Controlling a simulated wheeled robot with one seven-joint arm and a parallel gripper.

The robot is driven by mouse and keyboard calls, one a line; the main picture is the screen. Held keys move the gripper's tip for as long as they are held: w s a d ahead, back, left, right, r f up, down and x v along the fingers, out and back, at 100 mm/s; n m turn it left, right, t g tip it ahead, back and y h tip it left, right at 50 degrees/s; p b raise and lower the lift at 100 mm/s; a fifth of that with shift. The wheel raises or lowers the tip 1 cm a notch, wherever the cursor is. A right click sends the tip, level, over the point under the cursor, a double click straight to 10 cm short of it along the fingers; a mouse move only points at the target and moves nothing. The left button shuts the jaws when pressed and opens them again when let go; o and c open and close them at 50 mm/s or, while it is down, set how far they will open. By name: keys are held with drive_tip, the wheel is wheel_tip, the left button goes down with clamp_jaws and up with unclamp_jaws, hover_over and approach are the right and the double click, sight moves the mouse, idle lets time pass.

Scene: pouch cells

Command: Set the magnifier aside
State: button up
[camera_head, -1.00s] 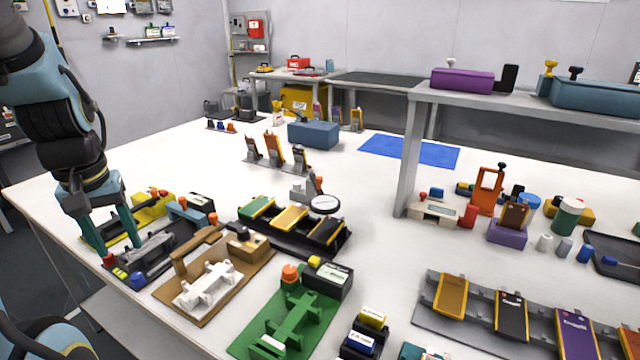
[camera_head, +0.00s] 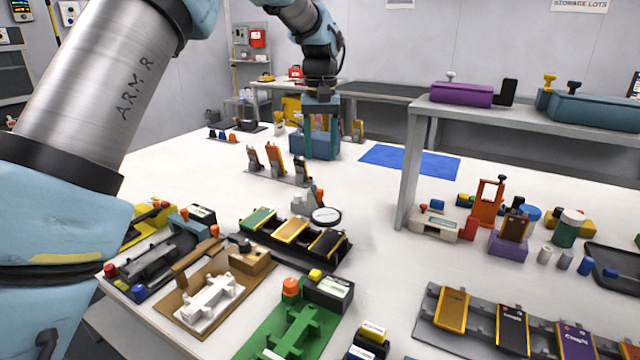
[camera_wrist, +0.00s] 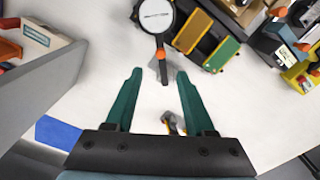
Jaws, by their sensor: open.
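The magnifier (camera_head: 326,216) has a round pale lens in a dark rim. It is at the back edge of the black tray (camera_head: 272,240) of green, yellow and dark cells, near a small grey block. In the wrist view the magnifier (camera_wrist: 154,16) is at the top, and its dark handle with an orange band points down between my fingertips in the picture. My gripper (camera_head: 321,155) is open and empty, pointing down in front of the blue box, well behind the magnifier. My gripper's teal fingers (camera_wrist: 160,76) also show spread in the wrist view.
A flat blue mat (camera_head: 410,161) lies at the back right with bare table around it. The blue box (camera_head: 316,147) and upright cell holders (camera_head: 276,163) stand behind the magnifier. A raised grey shelf (camera_head: 530,105) stands at the right. Fixtures crowd the front left.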

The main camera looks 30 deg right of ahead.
sight(320, 190)
wheel_tip(320, 190, down, 10)
drive_tip(key=shift+r+p, duration=0.2)
drive_tip(key=shift+p, duration=0.7)
clamp_jaws()
idle(0.8)
